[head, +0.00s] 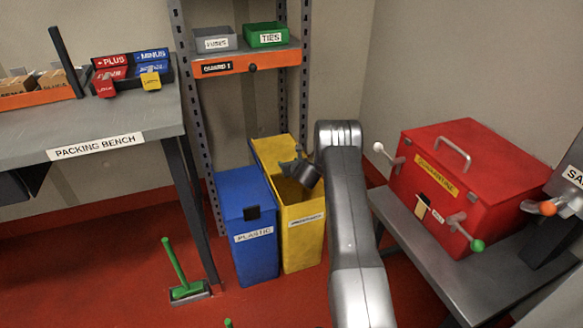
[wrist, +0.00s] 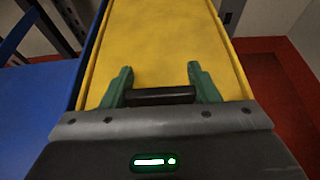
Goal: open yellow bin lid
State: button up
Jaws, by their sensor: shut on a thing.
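The yellow bin (head: 303,240) stands on the floor beside the blue bin. Its yellow lid (head: 268,150) is tilted up towards the back, and part of the bin's shaded inside shows below it. My gripper (head: 298,172) is at the lid, partly hidden by my arm in the head view. In the wrist view the green fingers of my gripper (wrist: 158,86) are on both ends of the lid's dark handle (wrist: 160,96). The flat yellow lid (wrist: 162,45) fills the view beyond the fingers.
The blue bin (head: 251,258) labelled PLASTIC stands shut on the left, close to the yellow one. A shelf rack (head: 250,58) rises behind. The packing bench (head: 150,118) is at left, a red box (head: 455,170) on a grey bench at right. A green-handled tool (head: 174,262) stands on the floor.

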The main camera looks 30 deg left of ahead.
jog(key=shift+w, duration=0.1)
jog(key=o, duration=1.4)
jog(key=v, duration=1.4)
jog(key=shift+w+a, duration=0.1)
jog(key=shift+w, duration=0.1)
jog(key=x, duration=1.3)
jog(key=shift+a+f, duration=0.2)
jog(key=shift+a, duration=0.1)
jog(key=shift+d, duration=0.1)
